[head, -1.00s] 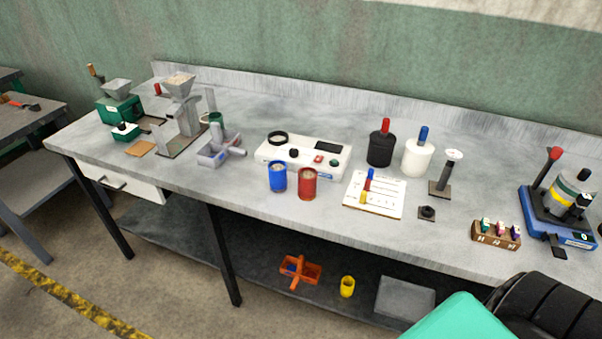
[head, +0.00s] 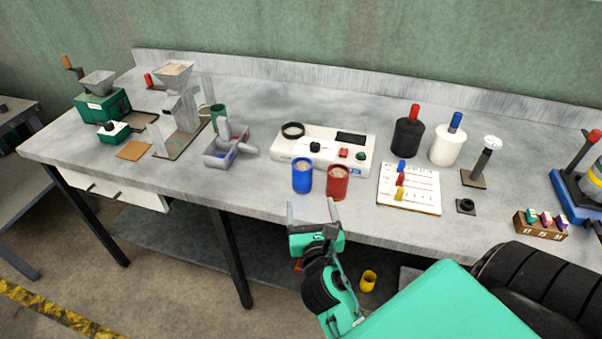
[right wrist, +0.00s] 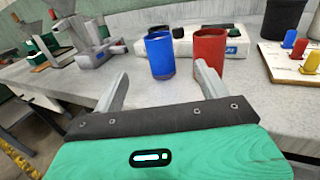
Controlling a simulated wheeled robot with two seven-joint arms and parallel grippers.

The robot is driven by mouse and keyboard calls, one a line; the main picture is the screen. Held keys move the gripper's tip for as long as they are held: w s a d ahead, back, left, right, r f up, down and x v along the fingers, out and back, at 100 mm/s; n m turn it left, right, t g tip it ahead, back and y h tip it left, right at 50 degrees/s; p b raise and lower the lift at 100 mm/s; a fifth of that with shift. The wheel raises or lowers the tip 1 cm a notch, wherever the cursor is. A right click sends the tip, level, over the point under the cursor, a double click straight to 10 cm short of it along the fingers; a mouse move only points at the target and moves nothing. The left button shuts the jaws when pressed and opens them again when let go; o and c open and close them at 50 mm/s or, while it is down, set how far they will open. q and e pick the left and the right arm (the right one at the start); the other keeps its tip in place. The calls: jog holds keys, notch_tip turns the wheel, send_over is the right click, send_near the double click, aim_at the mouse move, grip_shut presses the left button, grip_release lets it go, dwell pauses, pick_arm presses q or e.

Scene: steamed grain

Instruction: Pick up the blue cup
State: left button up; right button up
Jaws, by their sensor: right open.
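The blue cup (head: 302,178) stands upright on the grey workbench near its front edge, with pale grain inside. The red cup (head: 337,183) stands close at its right, also holding grain. My right gripper (head: 312,208) is open and empty at the front edge of the bench, just in front of the blue cup and apart from it. In the right wrist view the blue cup (right wrist: 160,54) shows between the two fingers (right wrist: 158,85), beyond their tips, and the red cup (right wrist: 209,50) is behind the right fingertip. My left gripper is not in view.
A white device (head: 322,148) stands right behind the cups. A grey caddy (head: 225,156) is to the left, a white card with pegs (head: 420,200) to the right. Black (head: 408,137) and white (head: 447,146) canisters stand behind the card. Bare bench lies left of the blue cup.

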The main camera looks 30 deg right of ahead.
aim_at(303, 174)
jog(key=p+x, duration=0.1)
jog(key=x, duration=0.5)
jog(key=shift+w+d+r, duration=0.15)
jog(key=shift+w, duration=0.15)
jog(key=shift+w+d, duration=0.15)
jog(key=shift+w, duration=0.2)
jog(key=shift+w+d+p, duration=0.15)
jog(key=shift+w+p, duration=0.1)
jog(key=shift+p, duration=0.05)
jog(key=shift+p+x, duration=0.3)
jog(key=shift+x, duration=1.9)
jog(key=shift+w, duration=0.25)
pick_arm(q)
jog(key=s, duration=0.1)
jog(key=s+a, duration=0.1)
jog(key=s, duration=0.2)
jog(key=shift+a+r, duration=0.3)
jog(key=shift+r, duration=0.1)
pick_arm(e)
grip_shut()
